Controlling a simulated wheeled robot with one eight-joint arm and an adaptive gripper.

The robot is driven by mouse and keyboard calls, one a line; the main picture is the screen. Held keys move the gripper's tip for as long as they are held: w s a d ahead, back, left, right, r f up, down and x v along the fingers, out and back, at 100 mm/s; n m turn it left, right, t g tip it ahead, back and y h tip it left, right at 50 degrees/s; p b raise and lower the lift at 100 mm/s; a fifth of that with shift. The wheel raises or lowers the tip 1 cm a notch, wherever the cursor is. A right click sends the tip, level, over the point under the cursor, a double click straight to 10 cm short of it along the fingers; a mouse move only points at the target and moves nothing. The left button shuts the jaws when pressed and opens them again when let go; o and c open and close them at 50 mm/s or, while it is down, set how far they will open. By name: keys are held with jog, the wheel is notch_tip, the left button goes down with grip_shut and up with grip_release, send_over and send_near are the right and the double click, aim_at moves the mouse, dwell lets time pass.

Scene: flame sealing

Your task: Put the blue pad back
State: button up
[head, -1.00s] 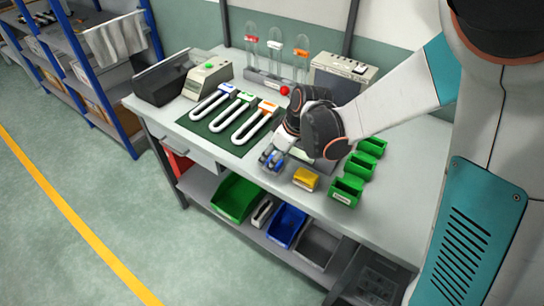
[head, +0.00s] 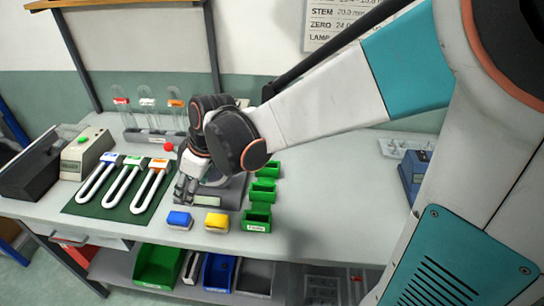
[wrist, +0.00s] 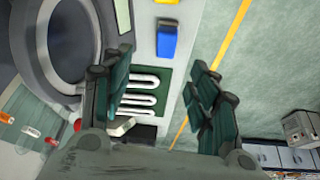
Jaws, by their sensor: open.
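The blue pad (head: 179,220) lies on the white bench top near its front edge, left of the yellow pad (head: 216,223). In the wrist view the blue pad (wrist: 168,41) shows beyond the gap between my fingers, with part of the yellow pad (wrist: 167,2) at the top edge. My gripper (head: 184,189) is above and behind the blue pad, apart from it. In the wrist view my gripper (wrist: 160,90) has its fingers spread wide with nothing between them.
A grey device with a display (head: 205,201) stands just behind the pads. Green bins (head: 257,218) stand to the right. A green mat (head: 74,208) with U-shaped tubes lies to the left. The bench's front edge is close to the pads.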

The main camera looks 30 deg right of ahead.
jog(key=s+d+r+m+t+h, duration=0.1)
jog(key=s+d+r+m+t, duration=0.1)
jog(key=s, duration=0.6)
jog(key=s+d+r+m+t+h, duration=0.1)
jog(key=s+d+r+m+h, duration=0.1)
jog(key=s+d+r+m, duration=0.3)
jog(key=s+d+m, duration=0.1)
jog(key=s+d, duration=0.2)
jog(key=shift+d+r+m+t, duration=0.2)
jog(key=shift+m+t, duration=0.1)
jog(key=shift+t, duration=0.1)
jog(key=shift+f, duration=0.1)
jog(key=shift+c, duration=0.3)
dwell(0.8)
